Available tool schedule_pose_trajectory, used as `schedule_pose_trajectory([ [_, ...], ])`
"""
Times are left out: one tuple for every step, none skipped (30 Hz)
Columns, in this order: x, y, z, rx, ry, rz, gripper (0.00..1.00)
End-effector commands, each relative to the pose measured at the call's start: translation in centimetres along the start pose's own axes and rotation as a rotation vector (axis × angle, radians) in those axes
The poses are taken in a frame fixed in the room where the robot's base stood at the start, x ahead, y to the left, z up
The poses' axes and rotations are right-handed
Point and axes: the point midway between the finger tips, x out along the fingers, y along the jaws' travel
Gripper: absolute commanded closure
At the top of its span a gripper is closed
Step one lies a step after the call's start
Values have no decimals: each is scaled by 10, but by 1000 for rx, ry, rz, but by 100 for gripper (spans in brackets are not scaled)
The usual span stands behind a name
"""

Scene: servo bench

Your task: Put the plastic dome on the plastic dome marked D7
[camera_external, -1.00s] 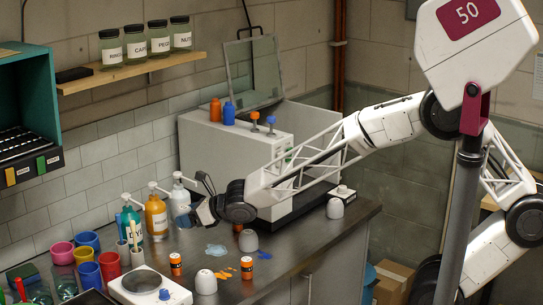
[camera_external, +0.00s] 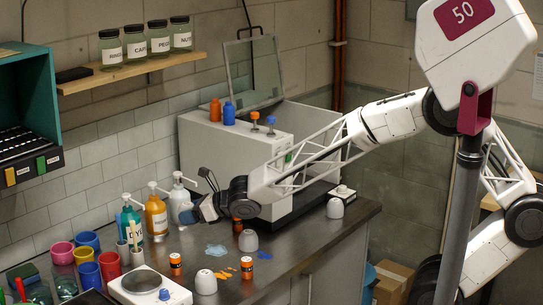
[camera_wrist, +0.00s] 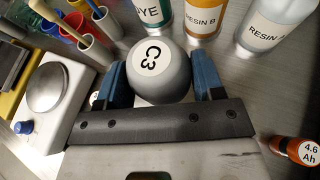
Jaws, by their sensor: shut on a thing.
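My gripper (camera_wrist: 160,82) is shut on a grey plastic dome (camera_wrist: 163,75), with a blue finger on each side of it. The dome's round label reads C3. In the external view my gripper (camera_external: 195,214) is above the bench near the pump bottles, and the held dome is hardly visible there. Three pale domes stand on the bench: one at the right (camera_external: 335,208), one in the middle (camera_external: 248,241) and one at the front (camera_external: 206,282). No mark can be read on these three, so I cannot tell which is D7.
Pump bottles, including an orange one (camera_external: 156,217), stand just behind my gripper. Orange batteries (camera_external: 247,268), a pale spill (camera_external: 216,250) and a white hotplate (camera_external: 150,286) are on the bench (camera_external: 300,240). Coloured cups stand at the left. A large grey machine (camera_external: 235,150) stands behind.

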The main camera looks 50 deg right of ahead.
Motion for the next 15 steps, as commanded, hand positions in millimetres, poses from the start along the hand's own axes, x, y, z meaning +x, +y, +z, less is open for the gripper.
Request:
schedule_pose_trajectory([
  [-4,-4,0,-2,1,1,61],
  [-7,-6,0,-3,1,3,61],
  [-12,-10,0,-4,1,6,61],
  [-16,-12,0,-6,1,10,61],
  [-20,-15,0,-7,1,13,61],
  [-26,-19,0,-9,2,18,61],
  [-32,-22,0,-11,1,22,61],
  [-37,-25,0,-13,1,28,61],
  [-45,-29,-1,-17,2,35,61],
  [-51,-32,-2,-19,2,41,61],
  [-58,-34,-2,-23,2,47,61],
  [-66,-37,-4,-27,3,57,61],
  [-72,-40,-4,-29,2,63,61],
  [-79,-42,-7,-33,4,71,61],
  [-88,-45,-8,-36,3,81,61],
])
